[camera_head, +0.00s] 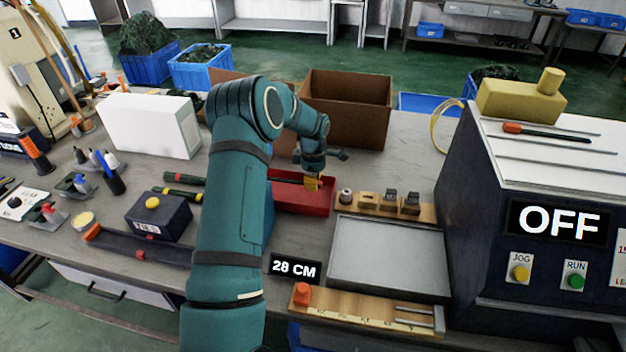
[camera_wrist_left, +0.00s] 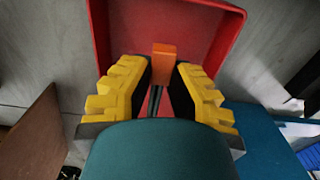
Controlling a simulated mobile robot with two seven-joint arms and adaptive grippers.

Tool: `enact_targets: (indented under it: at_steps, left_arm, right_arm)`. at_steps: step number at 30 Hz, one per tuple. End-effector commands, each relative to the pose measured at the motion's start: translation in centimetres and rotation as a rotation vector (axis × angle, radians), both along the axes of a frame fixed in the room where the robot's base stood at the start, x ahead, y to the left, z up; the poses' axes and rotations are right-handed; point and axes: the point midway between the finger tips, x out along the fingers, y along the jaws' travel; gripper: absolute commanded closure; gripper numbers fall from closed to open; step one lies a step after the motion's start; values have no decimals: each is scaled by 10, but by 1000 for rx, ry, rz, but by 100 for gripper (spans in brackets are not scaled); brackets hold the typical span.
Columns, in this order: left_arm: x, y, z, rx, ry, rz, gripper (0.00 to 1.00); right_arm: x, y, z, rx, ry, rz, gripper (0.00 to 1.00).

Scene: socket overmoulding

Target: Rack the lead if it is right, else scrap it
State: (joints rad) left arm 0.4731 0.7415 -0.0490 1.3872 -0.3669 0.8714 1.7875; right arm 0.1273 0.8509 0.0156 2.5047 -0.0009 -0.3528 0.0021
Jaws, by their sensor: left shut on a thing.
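My left gripper (camera_head: 313,184) is over the red tray (camera_head: 303,207), its yellow-padded fingers pointing down. In the left wrist view the gripper (camera_wrist_left: 160,90) is shut on the lead (camera_wrist_left: 163,50), which shows an orange end block and dark cable between the fingers. The red tray (camera_wrist_left: 225,40) lies beneath it in that view. I cannot tell whether the lead touches the tray. Most of the lead is hidden, so its length and far end do not show. My right gripper is not in view.
A wooden block with small metal parts (camera_head: 388,205) stands right of the red tray. A grey tray (camera_head: 390,258) and a ruler board (camera_head: 365,310) lie in front, beside a "28 CM" sign (camera_head: 295,268). The machine (camera_head: 540,225) at right reads OFF. Cardboard boxes (camera_head: 347,100) stand behind.

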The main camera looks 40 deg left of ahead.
Motion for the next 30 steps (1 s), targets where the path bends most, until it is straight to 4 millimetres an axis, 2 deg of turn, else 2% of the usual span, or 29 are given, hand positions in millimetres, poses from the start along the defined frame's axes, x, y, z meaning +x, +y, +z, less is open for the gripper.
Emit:
enact_targets:
  at_steps: [3, 12, 27, 28, 30]
  left_arm:
    - [0, -1, -17, -1, 2, -1, 100]
    - [0, -1, -43, 0, 0, -1, 100]
    - [0, 0, -49, 0, 0, -1, 100]
    - [0, 0, -49, 0, 0, -1, 74]
    - [0, 0, -49, 0, 0, -1, 55]
  right_arm:
    - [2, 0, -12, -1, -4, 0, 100]
    - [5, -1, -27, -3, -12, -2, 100]
    - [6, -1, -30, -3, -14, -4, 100]
    - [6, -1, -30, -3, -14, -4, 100]
    - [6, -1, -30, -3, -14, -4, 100]
